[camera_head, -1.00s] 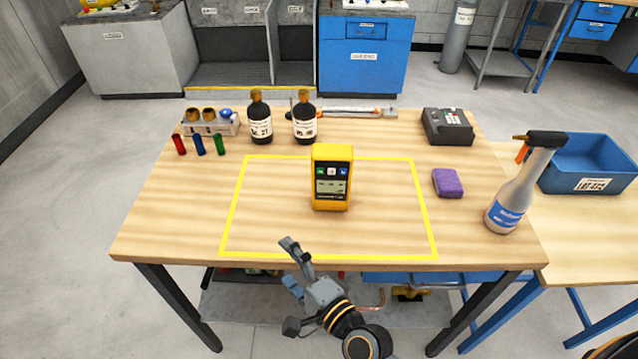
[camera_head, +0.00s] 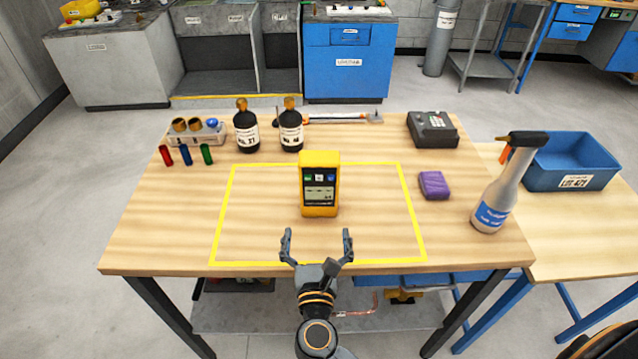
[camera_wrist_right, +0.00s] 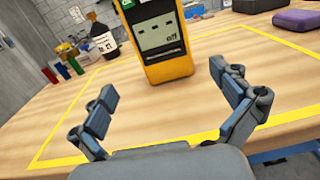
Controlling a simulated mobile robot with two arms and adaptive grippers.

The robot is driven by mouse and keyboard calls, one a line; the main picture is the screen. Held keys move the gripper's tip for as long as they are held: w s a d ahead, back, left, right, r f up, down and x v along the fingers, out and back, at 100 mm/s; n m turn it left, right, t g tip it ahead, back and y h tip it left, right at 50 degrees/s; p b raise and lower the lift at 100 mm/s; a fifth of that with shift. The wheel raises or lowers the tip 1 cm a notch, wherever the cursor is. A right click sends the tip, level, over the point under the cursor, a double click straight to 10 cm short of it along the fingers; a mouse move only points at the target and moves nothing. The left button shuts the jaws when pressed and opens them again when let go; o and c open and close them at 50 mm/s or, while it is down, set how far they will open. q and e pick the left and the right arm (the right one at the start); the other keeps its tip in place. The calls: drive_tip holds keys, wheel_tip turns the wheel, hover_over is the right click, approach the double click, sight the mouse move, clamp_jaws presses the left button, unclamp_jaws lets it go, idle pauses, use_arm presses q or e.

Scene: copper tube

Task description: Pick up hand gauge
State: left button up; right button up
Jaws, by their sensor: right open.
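The hand gauge (camera_head: 319,184) is a yellow handheld meter with a dark face and a small screen. It stands upright on the wooden table, inside the yellow taped rectangle. In the right wrist view the gauge (camera_wrist_right: 158,45) stands ahead of the fingers, its top cut off by the frame. My right gripper (camera_head: 317,246) is open and empty at the table's front edge, in front of the gauge and apart from it. Its two spread fingers (camera_wrist_right: 165,98) also show in the right wrist view. My left gripper is not in view.
Two dark bottles (camera_head: 246,130) (camera_head: 291,128) stand behind the gauge to the left. A purple block (camera_head: 434,185) and a spray bottle (camera_head: 497,195) are to the right. A dark device (camera_head: 433,129) sits at the back right. The table around the gauge is clear.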

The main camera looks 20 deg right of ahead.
sight(319, 201)
drive_tip(key=p+x, duration=0.1)
drive_tip(key=x, duration=0.5)
drive_tip(key=shift+w, duration=0.2)
drive_tip(key=shift+w+d+r, duration=0.1)
drive_tip(key=shift+w+d, duration=0.1)
drive_tip(key=shift+w, duration=0.1)
drive_tip(key=p+x, duration=0.1)
drive_tip(key=x, duration=0.2)
drive_tip(key=shift+w+d+p, duration=0.2)
drive_tip(key=shift+d+p, duration=0.05)
drive_tip(key=shift+p, duration=0.15)
drive_tip(key=shift+w+d+f, duration=0.1)
drive_tip(key=shift+w+f, duration=0.15)
drive_tip(key=shift+w, duration=0.25)
drive_tip(key=shift+r, duration=0.1)
drive_tip(key=c, duration=1.5)
drive_tip(key=shift+o, duration=0.2)
drive_tip(key=shift+r, duration=0.1)
